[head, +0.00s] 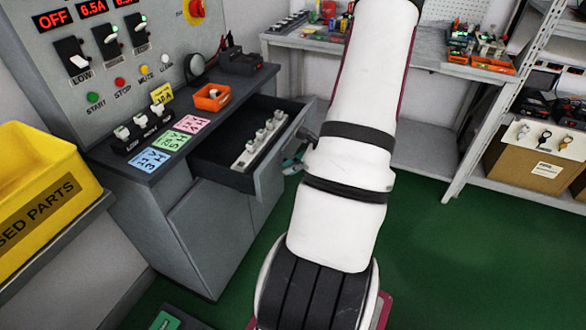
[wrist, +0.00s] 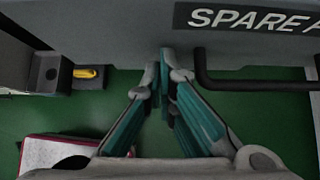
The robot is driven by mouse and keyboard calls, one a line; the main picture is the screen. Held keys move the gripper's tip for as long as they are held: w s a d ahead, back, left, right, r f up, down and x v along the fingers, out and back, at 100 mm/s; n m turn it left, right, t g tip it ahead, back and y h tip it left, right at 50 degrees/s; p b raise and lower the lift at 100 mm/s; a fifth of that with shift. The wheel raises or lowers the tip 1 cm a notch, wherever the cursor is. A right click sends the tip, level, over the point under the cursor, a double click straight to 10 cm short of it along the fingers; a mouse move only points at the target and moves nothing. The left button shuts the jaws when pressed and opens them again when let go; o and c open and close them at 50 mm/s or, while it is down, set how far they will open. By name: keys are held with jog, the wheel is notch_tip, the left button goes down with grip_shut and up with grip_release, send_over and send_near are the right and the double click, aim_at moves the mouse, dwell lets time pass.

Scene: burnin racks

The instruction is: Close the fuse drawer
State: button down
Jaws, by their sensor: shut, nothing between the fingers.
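The fuse drawer (head: 210,170) stands pulled out of the grey cabinet, with a pale strip of fuse holders (head: 258,143) inside. In the wrist view its grey front (wrist: 120,25) fills the top, with a label (wrist: 250,18) reading "SPARE" and then cut off. The dark bar handle (wrist: 255,87) is right of my fingers. My gripper (wrist: 164,62) is shut and empty, its teal fingertips together at the drawer front, left of the handle. I cannot tell whether they touch it. In the head view my gripper (head: 294,162) is partly hidden by my arm.
The cabinet top holds an orange bin (head: 212,97), coloured cards and switches below a control panel (head: 110,55). A yellow parts bin (head: 40,190) is at the left. A workbench (head: 425,150) and shelving (head: 500,140) stand behind. Green floor (head: 450,260) is clear at the right.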

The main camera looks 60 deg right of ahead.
jog(key=shift+w, duration=0.1)
jog(key=w+b, duration=0.2)
jog(key=w, duration=0.5)
jog(key=w+a+b, duration=0.1)
jog(key=w+b, duration=0.1)
jog(key=w, duration=0.5)
jog(key=w+b, duration=0.2)
jog(key=w, duration=0.5)
jog(key=shift+w+a, duration=0.1)
jog(key=shift+a, duration=0.25)
jog(key=shift+w, duration=0.35)
jog(key=shift+w+a+r, duration=0.1)
